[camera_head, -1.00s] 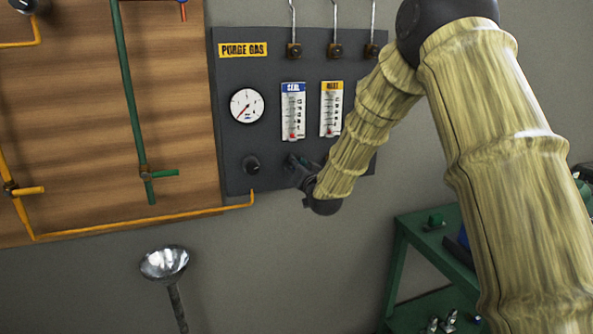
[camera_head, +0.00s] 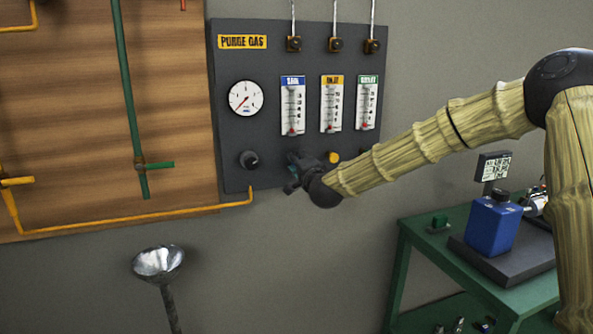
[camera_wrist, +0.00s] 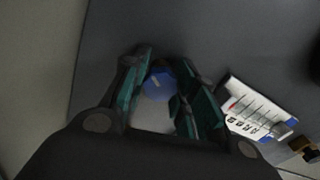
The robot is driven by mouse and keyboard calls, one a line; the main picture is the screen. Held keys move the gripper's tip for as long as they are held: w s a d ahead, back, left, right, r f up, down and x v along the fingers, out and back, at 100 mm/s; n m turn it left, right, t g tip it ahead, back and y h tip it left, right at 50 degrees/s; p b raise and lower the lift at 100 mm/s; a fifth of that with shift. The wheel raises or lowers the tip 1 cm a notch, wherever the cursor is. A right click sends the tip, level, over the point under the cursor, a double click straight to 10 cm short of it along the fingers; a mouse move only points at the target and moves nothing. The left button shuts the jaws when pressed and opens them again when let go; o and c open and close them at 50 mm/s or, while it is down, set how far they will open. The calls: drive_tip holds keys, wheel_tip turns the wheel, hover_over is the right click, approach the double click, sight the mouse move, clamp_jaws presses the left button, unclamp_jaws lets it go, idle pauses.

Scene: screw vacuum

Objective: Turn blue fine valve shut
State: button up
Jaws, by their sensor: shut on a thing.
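The blue fine valve knob (camera_wrist: 160,81) shows in the wrist view between the two green-padded fingers of my gripper (camera_wrist: 163,97). The fingers are closed around its sides. In the head view my gripper (camera_head: 296,170) is at the lower part of the dark purge gas panel (camera_head: 265,65), below the blue-headed flow meter (camera_head: 293,105). The knob is hidden behind the gripper there. The flow meter also shows in the wrist view (camera_wrist: 258,112), right of the fingers. I cannot tell the knob's angle for sure.
A black knob (camera_head: 249,160) is left of my gripper and a yellow knob (camera_head: 333,157) is close on its right. A round gauge (camera_head: 245,98) is above. An orange pipe (camera_head: 130,223) runs below. A green table (camera_head: 420,235) with a blue container (camera_head: 492,225) is at right.

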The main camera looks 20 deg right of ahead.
drive_tip(key=m+b, duration=0.5)
drive_tip(key=m, duration=0.1)
drive_tip(key=shift+d+f+m+b, duration=0.1)
drive_tip(key=shift+f+m+b, duration=0.2)
drive_tip(key=shift+f+b, duration=0.1)
drive_tip(key=m+b, duration=0.3)
drive_tip(key=m, duration=0.1)
drive_tip(key=shift+r+b, duration=0.15)
drive_tip(key=shift+b, duration=0.25)
drive_tip(key=shift+m, duration=0.3)
drive_tip(key=shift+r+b, duration=0.15)
drive_tip(key=shift+b, duration=0.2)
drive_tip(key=o, duration=1.1)
drive_tip(key=shift+c, duration=0.2)
drive_tip(key=shift+s, duration=0.1)
drive_tip(key=s, duration=1.1)
drive_tip(key=shift+s+d, duration=0.2)
drive_tip(key=shift+s, duration=0.2)
